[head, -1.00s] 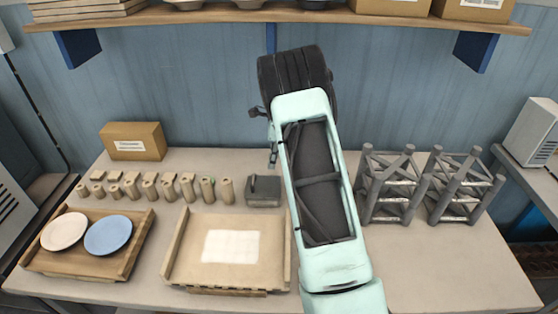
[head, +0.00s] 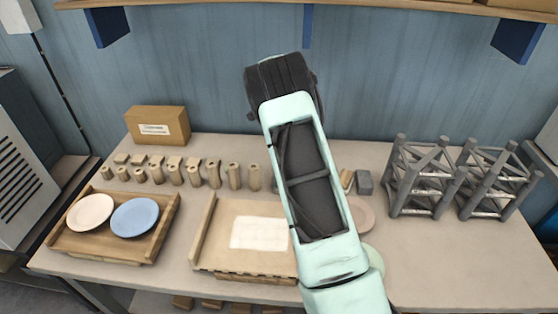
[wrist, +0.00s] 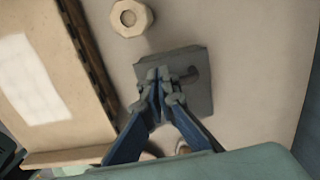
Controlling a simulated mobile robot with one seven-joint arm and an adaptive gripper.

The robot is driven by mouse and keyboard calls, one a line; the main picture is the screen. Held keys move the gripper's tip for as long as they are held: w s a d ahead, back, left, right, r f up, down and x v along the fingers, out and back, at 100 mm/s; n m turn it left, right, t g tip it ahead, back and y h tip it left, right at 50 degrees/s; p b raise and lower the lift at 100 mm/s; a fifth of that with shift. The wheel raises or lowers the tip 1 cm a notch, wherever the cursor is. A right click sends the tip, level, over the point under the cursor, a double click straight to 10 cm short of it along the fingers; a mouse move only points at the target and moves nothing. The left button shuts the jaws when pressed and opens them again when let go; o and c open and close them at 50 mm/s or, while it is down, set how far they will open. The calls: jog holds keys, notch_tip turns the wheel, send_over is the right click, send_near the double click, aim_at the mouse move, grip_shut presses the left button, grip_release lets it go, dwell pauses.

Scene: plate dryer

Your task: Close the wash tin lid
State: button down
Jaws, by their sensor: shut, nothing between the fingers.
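In the wrist view a dark grey square piece (wrist: 198,100) with a raised handle-like part lies below my gripper (wrist: 163,78). I take it for the wash tin and its lid; I cannot tell whether the lid is open or shut. My gripper's fingertips are together over its upper left part, with nothing between them. I cannot tell whether they touch it. In the head view my arm hides the gripper's fingertips and most of the tin.
A wooden tray with a white cloth (head: 258,233) is left of my arm; another tray holds a pinkish plate (head: 90,212) and a blue plate (head: 135,217). Several wooden pegs (head: 213,173) stand behind. Grey racks (head: 425,180) stand right. A grey block (head: 364,183) and two plates show beside my arm.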

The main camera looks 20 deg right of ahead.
jog(key=shift+w+a+f, duration=0.1)
jog(key=shift+a+f, duration=0.1)
jog(key=shift+f, duration=0.15)
dwell(0.4)
